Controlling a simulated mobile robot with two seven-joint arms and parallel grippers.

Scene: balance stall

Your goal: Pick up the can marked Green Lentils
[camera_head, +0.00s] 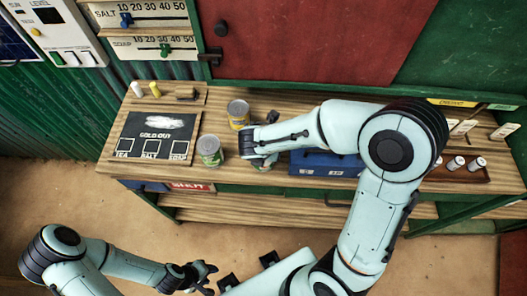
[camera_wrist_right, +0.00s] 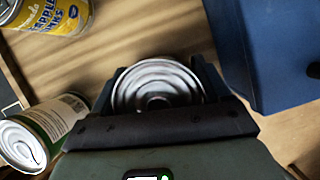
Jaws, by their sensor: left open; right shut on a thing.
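My right gripper (camera_head: 265,160) is shut on a can (camera_wrist_right: 158,88) at the counter. In the right wrist view its ridged silver end shows between the fingers; its label is hidden, so I cannot tell its marking. A green can with a pale label (camera_head: 210,151) stands to the left of the right gripper, apart from it; it also shows in the right wrist view (camera_wrist_right: 45,130). I cannot read its name. My left gripper (camera_head: 203,276) is open and empty, below the counter front.
A blue box (camera_head: 325,166) stands close to the right of the right gripper. A brown tray (camera_head: 470,173) with small cylinders is at the right. A red panel stands behind.

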